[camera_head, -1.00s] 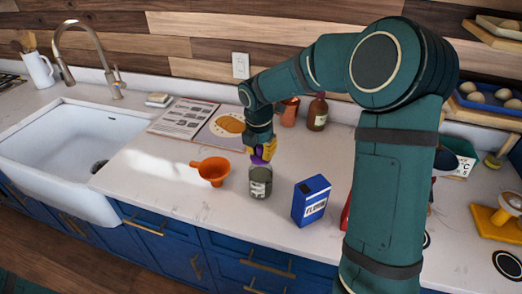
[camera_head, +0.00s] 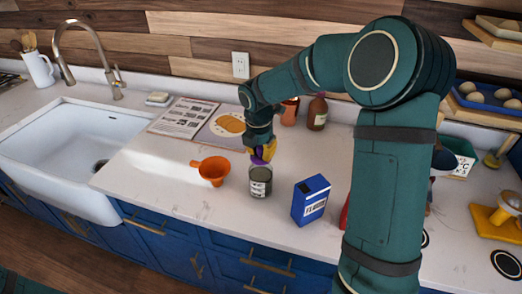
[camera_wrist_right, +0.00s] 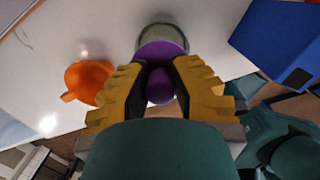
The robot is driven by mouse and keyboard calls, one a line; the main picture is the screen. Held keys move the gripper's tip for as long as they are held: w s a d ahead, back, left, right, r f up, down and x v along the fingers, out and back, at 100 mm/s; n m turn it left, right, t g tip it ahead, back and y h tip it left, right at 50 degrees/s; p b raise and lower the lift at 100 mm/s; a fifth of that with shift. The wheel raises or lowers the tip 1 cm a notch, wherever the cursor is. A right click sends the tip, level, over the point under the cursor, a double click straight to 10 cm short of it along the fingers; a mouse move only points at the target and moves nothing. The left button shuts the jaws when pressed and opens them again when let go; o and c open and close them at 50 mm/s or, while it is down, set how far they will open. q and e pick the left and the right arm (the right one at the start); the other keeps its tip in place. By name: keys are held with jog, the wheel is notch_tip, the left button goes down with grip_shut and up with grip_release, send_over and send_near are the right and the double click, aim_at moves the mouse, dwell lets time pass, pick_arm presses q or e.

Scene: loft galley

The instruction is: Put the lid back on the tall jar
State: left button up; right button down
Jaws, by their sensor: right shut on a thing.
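The tall jar (camera_head: 260,184) stands upright on the pale counter, clear-sided with a label on its front. Its rim (camera_wrist_right: 163,30) shows in the right wrist view, partly behind the lid. The purple lid (camera_wrist_right: 160,50) has a round knob (camera_wrist_right: 160,88) between the yellow fingers of my right gripper (camera_wrist_right: 160,92). In the head view the right gripper (camera_head: 261,153) is shut on the lid (camera_head: 259,157), just above the jar's mouth. I cannot tell whether the lid touches the rim. My left gripper is not in view.
An orange funnel (camera_head: 214,171) lies left of the jar, and a blue flour box (camera_head: 311,201) stands to its right. A brown bottle (camera_head: 317,112) and an open recipe book (camera_head: 184,118) are behind. The white sink (camera_head: 60,140) is at left. The counter in front is clear.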

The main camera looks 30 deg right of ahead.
dwell(0.3)
jog(key=shift+c, duration=1.5)
grip_release()
jog(key=shift+r+p, duration=3.2)
jog(key=shift+r, duration=0.3)
grip_shut()
